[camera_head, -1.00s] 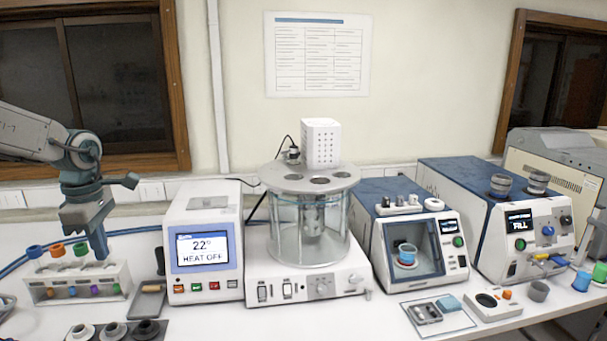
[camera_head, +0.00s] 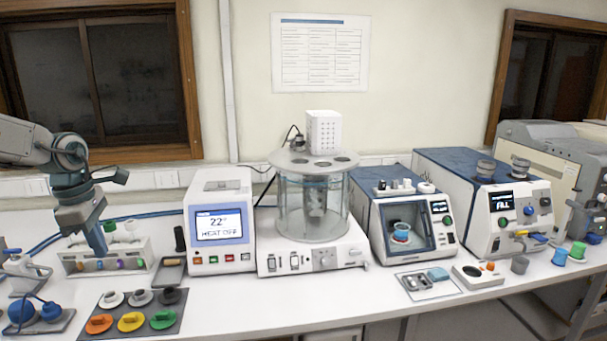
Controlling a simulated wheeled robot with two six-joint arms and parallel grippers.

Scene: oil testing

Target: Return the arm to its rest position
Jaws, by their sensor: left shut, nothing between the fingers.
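My left arm comes in from the left edge in the head view, at about mid-height. Its gripper (camera_head: 97,246) points down, shut and empty, in front of or above the white vial rack (camera_head: 72,262) on the bench. I cannot tell whether the fingertips touch the rack. The gripper hides part of the rack. My right gripper does not show.
A mat (camera_head: 145,301) with coloured and grey pieces lies before the rack. A heater box (camera_head: 219,262), a glass bath (camera_head: 312,208) and two blue-topped machines (camera_head: 382,211) (camera_head: 497,225) stand along the bench (camera_head: 300,305). The front middle of the bench is clear.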

